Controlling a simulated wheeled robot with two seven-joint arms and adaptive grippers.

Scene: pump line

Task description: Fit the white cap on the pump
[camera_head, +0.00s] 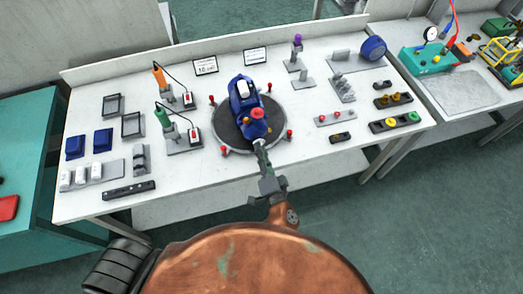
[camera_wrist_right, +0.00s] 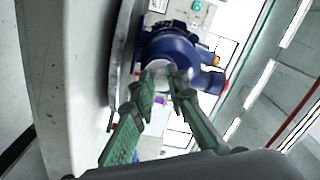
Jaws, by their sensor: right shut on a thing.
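The blue pump (camera_head: 238,106) stands on a round dark turntable (camera_head: 222,128) near the table's middle, with a white part on top and a red part facing me. In the right wrist view the pump (camera_wrist_right: 175,48) is just beyond the fingertips. My right gripper (camera_head: 260,146) reaches in from the table's front edge to the pump's near end. In the wrist view its green-padded fingers (camera_wrist_right: 162,90) are shut on the white cap (camera_wrist_right: 158,66), which is in front of the blue body. I cannot tell whether the cap touches the pump. My left gripper is not in view.
Several white cylinders (camera_head: 80,175) stand on a grey holder at left. Orange and green-handled tools (camera_head: 163,116) stand left of the turntable. Red knobs (camera_head: 289,133) ring its edge. Small parts trays (camera_head: 395,121) lie at right. The near table edge is mostly clear.

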